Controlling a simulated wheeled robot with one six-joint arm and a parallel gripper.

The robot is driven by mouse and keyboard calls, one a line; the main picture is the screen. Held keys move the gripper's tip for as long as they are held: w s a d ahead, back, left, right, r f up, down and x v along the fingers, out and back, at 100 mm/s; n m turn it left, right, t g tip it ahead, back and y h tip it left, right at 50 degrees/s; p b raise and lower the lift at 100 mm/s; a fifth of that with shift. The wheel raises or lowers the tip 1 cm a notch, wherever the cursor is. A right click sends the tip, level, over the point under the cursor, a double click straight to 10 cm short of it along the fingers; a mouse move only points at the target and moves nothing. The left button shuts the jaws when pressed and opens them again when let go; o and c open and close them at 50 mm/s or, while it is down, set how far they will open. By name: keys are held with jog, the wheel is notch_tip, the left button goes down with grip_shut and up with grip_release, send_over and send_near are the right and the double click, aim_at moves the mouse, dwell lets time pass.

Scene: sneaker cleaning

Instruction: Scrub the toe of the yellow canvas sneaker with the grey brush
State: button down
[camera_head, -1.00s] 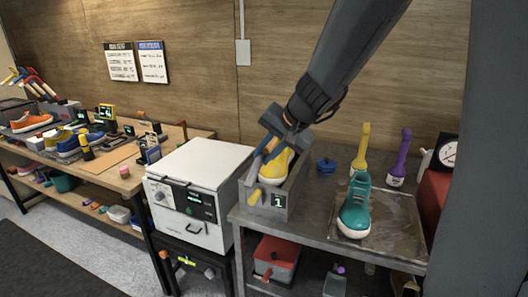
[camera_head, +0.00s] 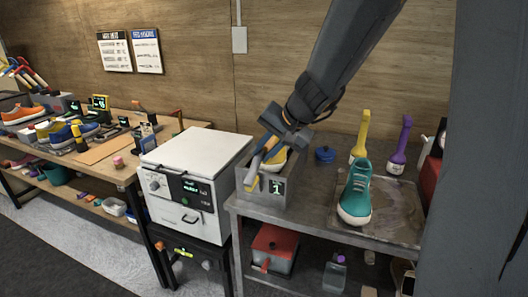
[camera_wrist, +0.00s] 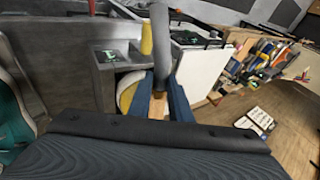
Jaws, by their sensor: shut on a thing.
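The yellow canvas sneaker (camera_head: 276,158) sits in a grey open box marked 1 (camera_head: 268,199) on the right bench. My gripper and its forearm cover part of it. My gripper (camera_head: 261,160) is over the box's left side. In the wrist view my gripper (camera_wrist: 160,108) has its blue fingers shut on the grey brush (camera_wrist: 161,40), with a tan part between the fingers. The sneaker's yellow and pale edge (camera_wrist: 127,90) shows just left of the fingers. I cannot tell whether the bristles touch the toe.
A white boxy machine (camera_head: 198,150) stands left of the box. On the right are a teal sneaker (camera_head: 357,192) on a flat tray (camera_head: 400,218), a blue lidded pot (camera_head: 325,155), and yellow (camera_head: 361,135) and purple (camera_head: 401,145) upright items. A cluttered bench (camera_head: 112,172) is at left.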

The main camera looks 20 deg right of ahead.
jog(key=shift+w+d+f+b, duration=0.1)
jog(key=shift+w+f+b, duration=0.1)
jog(key=shift+f+b, duration=0.65)
dwell(0.4)
jog(key=s+d+b, duration=0.2)
jog(key=d, duration=0.1)
jog(key=shift+d+f, duration=0.1)
jog(key=shift+d, duration=0.1)
dwell(0.4)
jog(key=shift+w+a+f, duration=0.1)
jog(key=shift+w+a, duration=0.45)
jog(key=shift+a, duration=0.3)
jog(key=shift+w+a+f, duration=0.1)
jog(key=shift+w+a, duration=0.4)
jog(key=shift+a, duration=0.35)
jog(key=shift+r, duration=0.1)
jog(key=shift+s+a+r+p, duration=0.1)
jog(key=shift+s+r+p, duration=0.1)
jog(key=shift+r+p, duration=0.6)
jog(key=shift+s+a+r+p, duration=0.2)
jog(key=shift+r+p, duration=0.35)
jog(key=shift+r, duration=0.6)
jog(key=shift+s+a+r+p, duration=0.1)
jog(key=shift+s+r+p, duration=0.1)
jog(key=shift+r+p, duration=0.6)
